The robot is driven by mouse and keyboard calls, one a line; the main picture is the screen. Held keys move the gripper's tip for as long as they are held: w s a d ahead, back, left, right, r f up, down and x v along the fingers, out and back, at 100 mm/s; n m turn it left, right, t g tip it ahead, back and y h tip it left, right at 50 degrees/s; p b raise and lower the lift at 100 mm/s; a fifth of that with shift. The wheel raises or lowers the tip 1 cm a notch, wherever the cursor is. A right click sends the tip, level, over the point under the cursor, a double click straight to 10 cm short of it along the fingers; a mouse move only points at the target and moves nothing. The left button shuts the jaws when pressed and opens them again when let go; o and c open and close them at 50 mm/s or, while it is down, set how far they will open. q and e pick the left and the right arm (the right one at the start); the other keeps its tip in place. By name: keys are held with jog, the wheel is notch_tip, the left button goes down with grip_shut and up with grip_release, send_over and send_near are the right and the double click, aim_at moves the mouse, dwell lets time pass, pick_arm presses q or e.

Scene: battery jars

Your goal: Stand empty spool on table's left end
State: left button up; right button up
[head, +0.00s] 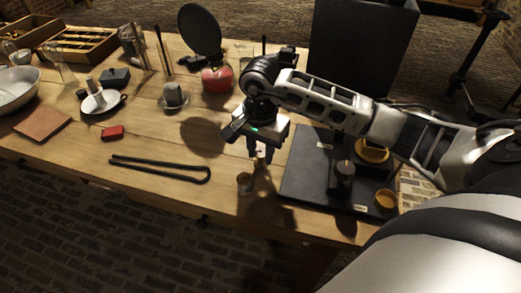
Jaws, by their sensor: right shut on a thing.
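My right gripper (262,157) points down over the front part of the wooden table, left of the black tray. It is shut on a small pale thing (260,153), which looks like the empty spool. The fingers hide much of it, and it appears just above the tabletop. The left end of the table (65,155) shows bare wood near the front edge. My left gripper is not in view.
Black tongs (160,168), a red block (113,133), a brown tile (43,123), a white dish (101,102) and a large bowl (15,90) lie leftward. The black tray (305,180) lies right.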

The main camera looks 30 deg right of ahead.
jog(key=shift+f, duration=0.45)
jog(key=shift+f, duration=0.15)
jog(key=o, duration=0.9)
jog(key=shift+o, duration=0.2)
